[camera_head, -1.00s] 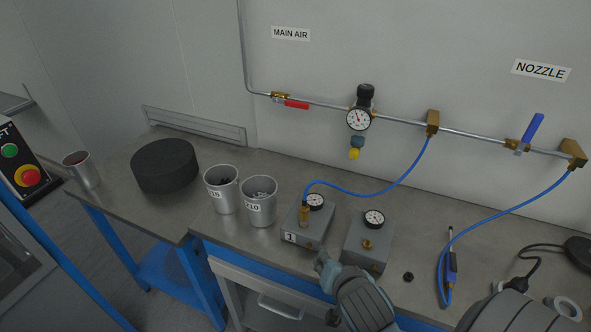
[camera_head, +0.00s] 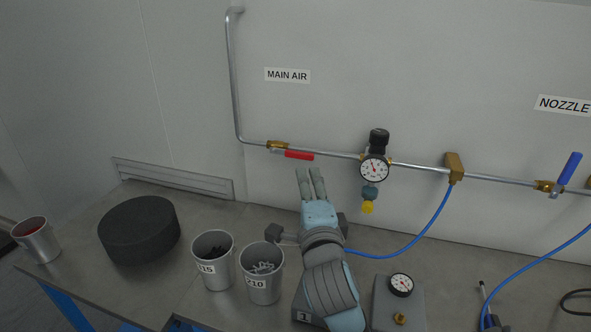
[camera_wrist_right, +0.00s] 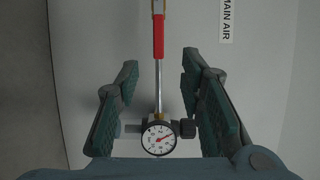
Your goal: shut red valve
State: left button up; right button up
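The red valve lever (camera_head: 299,155) is on the wall pipe under the MAIN AIR sign, attached to a brass valve body (camera_head: 277,145). The lever lies roughly along the pipe. In the right wrist view the red lever (camera_wrist_right: 158,36) is upright in the picture, ahead of the fingers and centred between them. My right gripper (camera_head: 310,171) is just below the lever in the head view. The right wrist view shows its two fingers (camera_wrist_right: 158,75) spread apart with nothing gripped; contact with the lever is not visible. My left gripper is not in view.
A pressure gauge (camera_head: 374,168) is right of the lever; it also shows in the wrist view (camera_wrist_right: 158,137). A blue valve lever (camera_head: 569,168) is farther right. Metal cups (camera_head: 213,262), a black cylinder (camera_head: 139,230) and a gauge box (camera_head: 398,308) stand on the bench below.

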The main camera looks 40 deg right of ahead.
aim_at(301, 158)
jog(key=b+x, duration=0.1)
jog(key=x, duration=0.3)
jog(key=b+x, duration=0.1)
jog(key=x, duration=0.4)
jog(key=shift+w+f, duration=0.1)
jog(key=shift+f, duration=0.1)
jog(key=x, duration=0.3)
jog(key=shift+w+f, duration=0.1)
jog(key=shift+w, duration=0.05)
jog(key=shift+d, duration=0.1)
jog(key=shift+r, duration=0.3)
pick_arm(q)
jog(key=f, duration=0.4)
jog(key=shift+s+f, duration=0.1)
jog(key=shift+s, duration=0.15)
pick_arm(e)
jog(key=shift+f, duration=0.1)
grip_shut()
